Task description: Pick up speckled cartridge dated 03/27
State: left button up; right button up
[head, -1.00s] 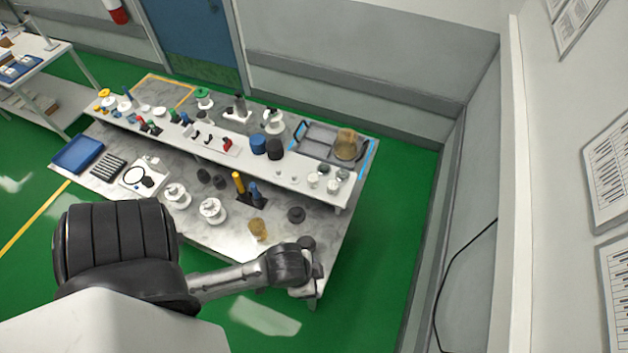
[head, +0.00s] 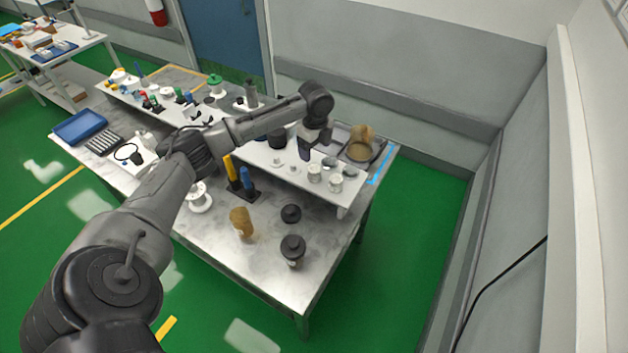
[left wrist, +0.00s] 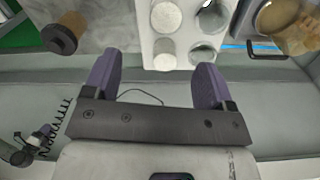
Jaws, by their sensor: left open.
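Several small round containers stand at the right end of the white shelf. They include a pale speckled-topped cartridge (left wrist: 165,17), which I also take to be among the white pots in the head view (head: 314,173). Beside it are a grey-topped one (left wrist: 210,18), another pale one (left wrist: 164,54) and another grey one (left wrist: 203,53). No date can be read on any of them. My left gripper (head: 318,146) is open and empty above the shelf's right end. In the left wrist view its purple fingers (left wrist: 155,78) are spread apart, near these containers but not around them. My right gripper is not in view.
A grey tray (head: 378,160) with an amber jar (head: 360,143) is at the shelf's right end. An amber jar (head: 241,222) and two black pots (head: 291,213) (head: 292,250) stand on the lower tabletop. A wall lies behind.

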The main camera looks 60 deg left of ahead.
aim_at(314, 173)
pick_arm(q)
jog(key=shift+a+f, duration=0.2)
jog(key=shift+a, duration=0.15)
notch_tip(314, 173, down, 13)
jog(key=shift+w+a+r, duration=0.1)
jog(key=shift+w, duration=0.05)
dwell(0.3)
jog(key=c, duration=1)
jog(key=shift+c, duration=0.2)
jog(key=shift+r, duration=0.15)
